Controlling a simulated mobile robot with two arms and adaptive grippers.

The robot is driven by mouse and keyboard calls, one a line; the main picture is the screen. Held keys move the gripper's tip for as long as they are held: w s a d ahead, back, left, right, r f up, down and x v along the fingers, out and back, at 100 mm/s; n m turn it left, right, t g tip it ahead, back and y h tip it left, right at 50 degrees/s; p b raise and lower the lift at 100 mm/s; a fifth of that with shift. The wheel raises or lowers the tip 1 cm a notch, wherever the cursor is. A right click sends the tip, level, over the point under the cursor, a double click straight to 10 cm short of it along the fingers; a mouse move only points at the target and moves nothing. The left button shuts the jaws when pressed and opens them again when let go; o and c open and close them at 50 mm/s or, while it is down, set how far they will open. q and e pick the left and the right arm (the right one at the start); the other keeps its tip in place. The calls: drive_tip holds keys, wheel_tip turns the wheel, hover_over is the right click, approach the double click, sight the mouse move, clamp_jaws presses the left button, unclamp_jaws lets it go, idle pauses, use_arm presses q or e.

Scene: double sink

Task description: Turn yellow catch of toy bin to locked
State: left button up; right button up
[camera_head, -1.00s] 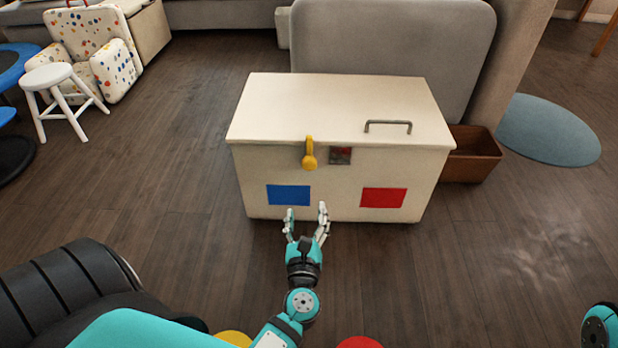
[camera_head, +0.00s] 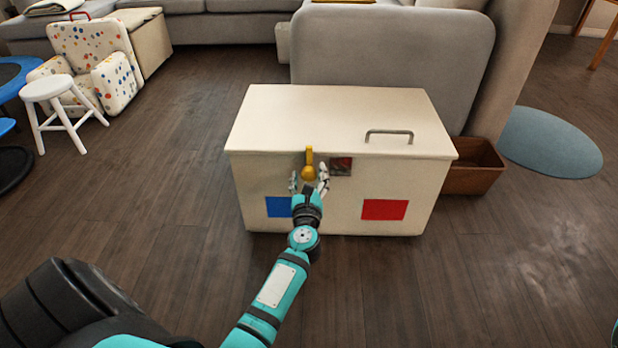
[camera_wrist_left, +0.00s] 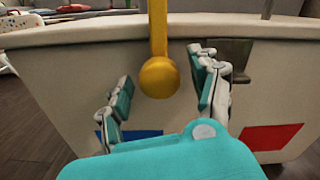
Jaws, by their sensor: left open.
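The toy bin (camera_head: 340,112) is a cream box with a closed lid, standing on the floor ahead. Its yellow catch (camera_head: 308,172) hangs on the front face near the lid's edge, its bar upward and its round knob at the bottom. In the left wrist view the catch's knob (camera_wrist_left: 159,77) lies between the fingers. My left gripper (camera_head: 309,181) is open at the bin's front, with a finger on each side of the knob. I cannot tell whether either finger touches it. My right gripper does not show.
A grey metal handle (camera_head: 389,134) is on the lid, and a dark square plate (camera_head: 341,166) is right of the catch. Blue (camera_head: 278,207) and red (camera_head: 384,209) patches mark the front. A brown box (camera_head: 473,166) stands close on the right.

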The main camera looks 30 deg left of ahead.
use_arm(q)
drive_tip(key=shift+w+a, duration=0.15)
drive_tip(key=shift+w, duration=0.1)
clamp_jaws()
idle(0.3)
